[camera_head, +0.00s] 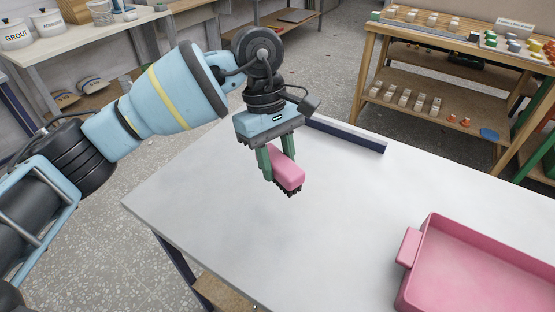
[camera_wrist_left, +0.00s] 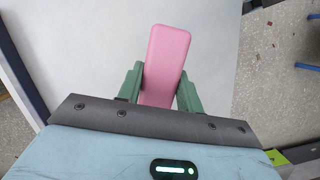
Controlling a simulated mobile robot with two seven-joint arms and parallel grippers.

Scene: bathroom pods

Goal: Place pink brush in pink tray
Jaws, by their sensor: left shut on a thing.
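The pink brush (camera_head: 286,172) has a pink back and dark bristles that point down. My left gripper (camera_head: 280,172) is shut on it, one green finger on each side, and holds it above the white table. In the left wrist view the brush (camera_wrist_left: 168,60) sits between the two green fingers of the left gripper (camera_wrist_left: 160,88), its long end pointing away. The pink tray (camera_head: 436,222) is on the table at the lower right, apart from the brush and cut off by the picture edge. Its visible floor is empty. My right gripper is not in view.
The white table (camera_head: 330,220) is clear between the brush and the tray. A dark blue bar (camera_head: 345,134) lies along the table's far edge. A wooden shelf unit (camera_head: 440,85) with small items stands behind. White buckets (camera_head: 48,22) stand on another table at the back left.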

